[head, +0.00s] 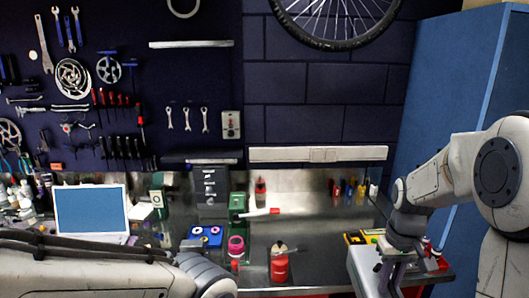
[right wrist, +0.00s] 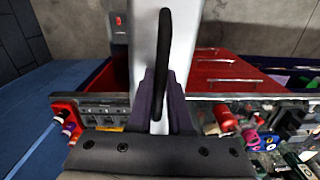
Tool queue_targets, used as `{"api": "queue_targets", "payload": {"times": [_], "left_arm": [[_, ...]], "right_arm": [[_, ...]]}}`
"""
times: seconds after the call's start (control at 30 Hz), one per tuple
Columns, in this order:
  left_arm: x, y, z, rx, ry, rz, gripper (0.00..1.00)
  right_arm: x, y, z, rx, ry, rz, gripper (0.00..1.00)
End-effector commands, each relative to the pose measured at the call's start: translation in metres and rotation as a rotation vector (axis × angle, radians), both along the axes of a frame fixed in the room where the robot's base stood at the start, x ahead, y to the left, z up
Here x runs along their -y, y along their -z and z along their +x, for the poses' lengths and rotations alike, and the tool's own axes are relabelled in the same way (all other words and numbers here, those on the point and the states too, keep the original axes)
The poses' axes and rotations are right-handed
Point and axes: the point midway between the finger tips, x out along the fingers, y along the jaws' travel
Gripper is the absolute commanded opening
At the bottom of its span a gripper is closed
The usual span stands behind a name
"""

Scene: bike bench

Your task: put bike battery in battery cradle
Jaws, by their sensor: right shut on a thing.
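The bike battery (right wrist: 151,50) appears to be the long pale silver block with a black loop handle in the right wrist view. My right gripper (right wrist: 158,110) is shut on it, with the dark fingers on both sides near the handle. In the head view my right gripper (head: 390,276) is at the lower right, and the pale block (head: 364,268) shows beside it, cut by the bottom edge. The battery cradle may be the dark upright unit (head: 210,188) at the back of the bench, but I cannot tell for sure. My left gripper is out of view; only its arm shows.
The metal bench (head: 318,218) has a clear stretch at the centre right. A red bottle (head: 279,267), a pink roll (head: 236,246), a blue case (head: 205,236) and a laptop (head: 91,210) stand on it. Red drawers (right wrist: 230,72) show in the right wrist view. A blue cabinet (head: 448,95) bounds the right side.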

Motion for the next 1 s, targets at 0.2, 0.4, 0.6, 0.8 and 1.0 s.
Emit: {"api": "queue_targets", "payload": {"times": [0.2, 0.4, 0.6, 0.8, 1.0], "left_arm": [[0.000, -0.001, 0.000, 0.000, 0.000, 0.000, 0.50], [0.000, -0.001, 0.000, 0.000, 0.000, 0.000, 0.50], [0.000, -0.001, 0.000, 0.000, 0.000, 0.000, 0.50], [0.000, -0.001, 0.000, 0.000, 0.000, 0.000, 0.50], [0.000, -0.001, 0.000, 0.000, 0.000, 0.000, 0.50]], "right_arm": [[-0.010, 0.018, -0.001, 0.005, -0.007, -0.001, 0.00], [-0.022, 0.047, -0.005, 0.003, -0.010, 0.000, 0.00], [-0.043, 0.087, -0.009, -0.001, -0.021, 0.000, 0.00], [-0.073, 0.147, -0.016, -0.005, -0.038, 0.000, 0.00], [-0.095, 0.188, -0.019, 0.001, -0.047, 0.000, 0.00]]}}
